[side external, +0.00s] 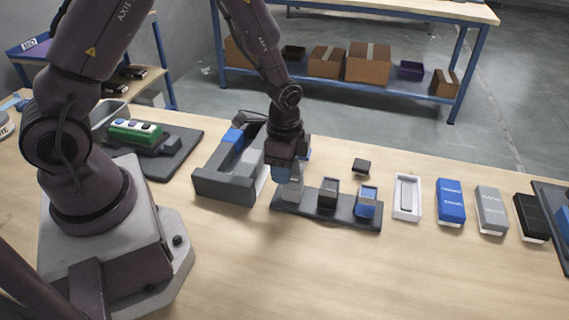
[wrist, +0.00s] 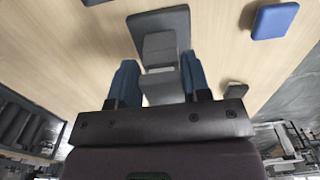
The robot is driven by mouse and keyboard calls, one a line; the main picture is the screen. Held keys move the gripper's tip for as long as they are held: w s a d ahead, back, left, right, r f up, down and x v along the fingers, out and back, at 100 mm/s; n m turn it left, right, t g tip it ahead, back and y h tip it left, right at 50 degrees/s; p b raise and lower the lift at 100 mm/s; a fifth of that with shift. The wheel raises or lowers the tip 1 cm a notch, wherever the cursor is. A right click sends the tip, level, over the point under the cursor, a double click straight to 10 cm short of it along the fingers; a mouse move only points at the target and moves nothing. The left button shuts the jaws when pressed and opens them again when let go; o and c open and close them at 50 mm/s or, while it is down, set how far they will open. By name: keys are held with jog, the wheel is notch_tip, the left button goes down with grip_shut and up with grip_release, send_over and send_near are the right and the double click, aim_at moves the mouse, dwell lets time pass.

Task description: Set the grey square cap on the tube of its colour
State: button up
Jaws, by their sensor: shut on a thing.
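A dark stand (side external: 310,208) carries a grey tube (side external: 292,190) at its left, a black tube (side external: 328,194) in the middle and a blue tube (side external: 367,203) at its right. My gripper (side external: 284,174) is over the left end of the stand, at the grey tube. In the wrist view its blue fingers (wrist: 160,82) are shut on a grey piece, which I take as the grey cap (wrist: 165,90). The fingers hide much of the cap in the side view. I cannot tell whether it touches the tube.
A dark grey open tray (side external: 222,187) stands left of the stand. A small black block (side external: 361,166) lies behind it. A white tray (side external: 407,197), then blue (side external: 450,202), grey (side external: 490,210) and black (side external: 530,216) boxes line the right. The table front is clear.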

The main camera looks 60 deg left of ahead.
jog(key=shift+f, duration=0.15)
dwell(0.5)
jog(key=o, duration=1.5)
jog(key=shift+c, duration=0.2)
jog(key=shift+r, duration=3.8)
